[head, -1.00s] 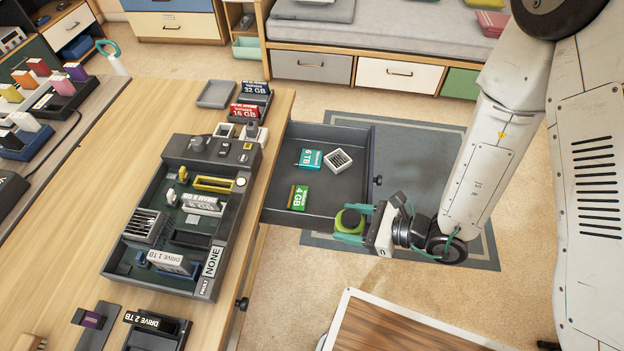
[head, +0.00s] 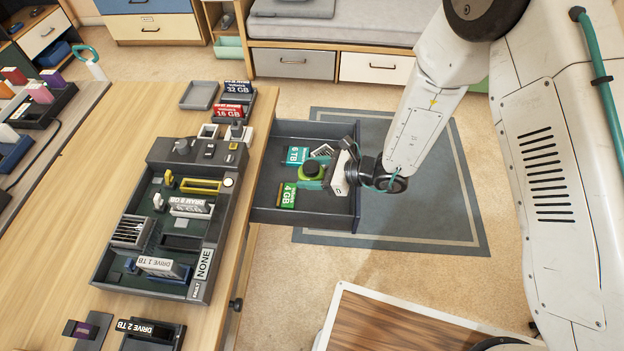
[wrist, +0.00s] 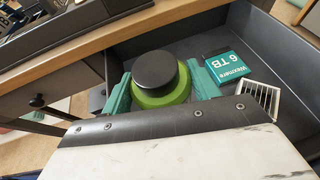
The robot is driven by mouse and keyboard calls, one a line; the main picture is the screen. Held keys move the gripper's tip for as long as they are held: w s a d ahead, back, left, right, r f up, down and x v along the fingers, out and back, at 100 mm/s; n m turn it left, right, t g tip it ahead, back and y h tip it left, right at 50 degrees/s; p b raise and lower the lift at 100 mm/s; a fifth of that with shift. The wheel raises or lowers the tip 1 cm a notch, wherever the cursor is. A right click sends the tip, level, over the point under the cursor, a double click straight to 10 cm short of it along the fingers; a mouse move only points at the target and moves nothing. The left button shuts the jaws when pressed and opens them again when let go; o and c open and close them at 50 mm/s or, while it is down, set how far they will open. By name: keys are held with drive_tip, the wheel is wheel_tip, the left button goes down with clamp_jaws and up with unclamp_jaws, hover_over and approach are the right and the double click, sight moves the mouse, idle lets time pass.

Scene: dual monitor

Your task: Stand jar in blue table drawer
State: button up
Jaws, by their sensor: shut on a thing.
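The jar is green with a round black lid (head: 309,169); it also shows in the wrist view (wrist: 158,85). My gripper (head: 311,177) is shut on the jar, with a teal finger on each side of it. It holds the jar over the open dark grey-blue drawer (head: 335,222), inside its outline. The jar looks about upright. I cannot tell whether its base touches the drawer floor, as the base is hidden.
In the drawer, a teal 6 TB box (head: 298,154) and a white slatted block (head: 322,150) lie behind the jar. A green 4 GB box (head: 287,196) lies in front-left. The tabletop holds a circuit tray (head: 195,291).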

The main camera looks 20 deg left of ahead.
drive_tip(key=shift+f, duration=1.75)
drive_tip(key=shift+f, duration=0.3)
drive_tip(key=shift+f, duration=0.3)
drive_tip(key=o, duration=1)
drive_tip(key=shift+o, duration=0.2)
